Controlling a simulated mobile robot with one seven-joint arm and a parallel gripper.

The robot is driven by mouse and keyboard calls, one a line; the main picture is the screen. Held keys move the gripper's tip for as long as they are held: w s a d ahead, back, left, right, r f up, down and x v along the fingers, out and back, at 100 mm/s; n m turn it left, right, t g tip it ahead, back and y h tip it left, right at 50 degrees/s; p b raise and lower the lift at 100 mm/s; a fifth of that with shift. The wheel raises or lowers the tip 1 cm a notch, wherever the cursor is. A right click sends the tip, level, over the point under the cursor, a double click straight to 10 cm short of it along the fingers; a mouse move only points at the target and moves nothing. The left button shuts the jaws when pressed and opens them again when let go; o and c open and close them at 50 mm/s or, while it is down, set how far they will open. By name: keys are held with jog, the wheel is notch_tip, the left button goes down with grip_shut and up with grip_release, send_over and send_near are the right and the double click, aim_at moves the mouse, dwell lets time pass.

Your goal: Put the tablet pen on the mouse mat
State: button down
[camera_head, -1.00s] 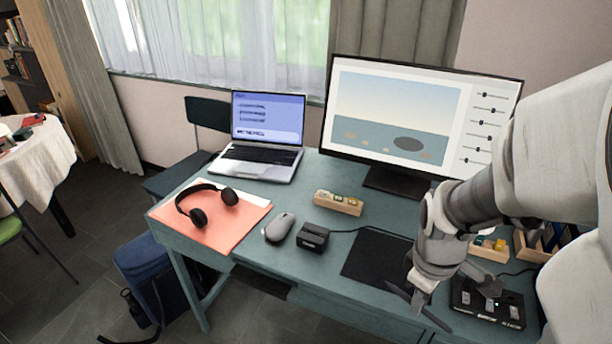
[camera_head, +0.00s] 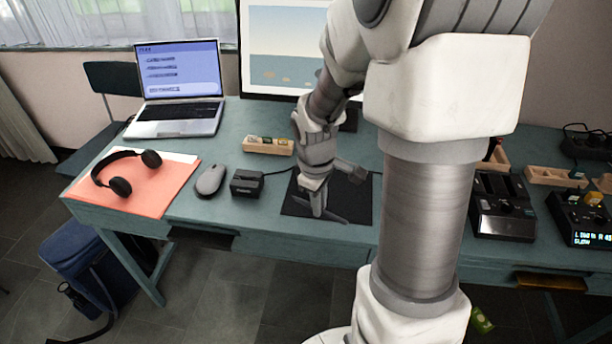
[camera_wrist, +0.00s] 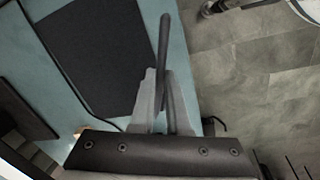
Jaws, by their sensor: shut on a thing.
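The tablet pen is a thin dark rod (camera_wrist: 163,50), held between the fingertips of my gripper (camera_wrist: 160,95). My gripper (camera_head: 318,205) is shut on it, and in the head view the pen (camera_head: 335,217) shows against the mat's front part. The mouse mat (camera_head: 360,205) is a flat black sheet at the table's front edge; my wrist hides part of it. In the wrist view the mat (camera_wrist: 95,50) lies left of the pen, with a teal tabletop strip beside it. The height of the pen above the table is hard to tell.
A small black box (camera_head: 247,183) with a cable, a grey mouse (camera_head: 210,180) and a wooden holder (camera_head: 268,146) stand left of the mat. The monitor (camera_head: 282,50) is behind. Black devices (camera_head: 502,207) stand at right. My arm hides the table's middle right.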

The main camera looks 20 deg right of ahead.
jog(key=shift+f+b, duration=0.35)
jog(key=shift+f, duration=1.45)
jog(key=shift+s, duration=0.1)
jog(key=shift+f, duration=0.2)
jog(key=c, duration=0.9)
grip_release()
jog(key=shift+b, duration=0.35)
notch_tip(320, 180, up, 17)
jog(key=s+a+p, duration=0.1)
jog(key=a+p, duration=0.1)
jog(key=p, duration=0.4)
jog(key=shift+f, duration=0.15)
jog(key=shift+o, duration=0.4)
jog(key=shift+s+r, duration=0.1)
jog(key=shift+r, duration=0.15)
jog(key=shift+d+r, duration=0.1)
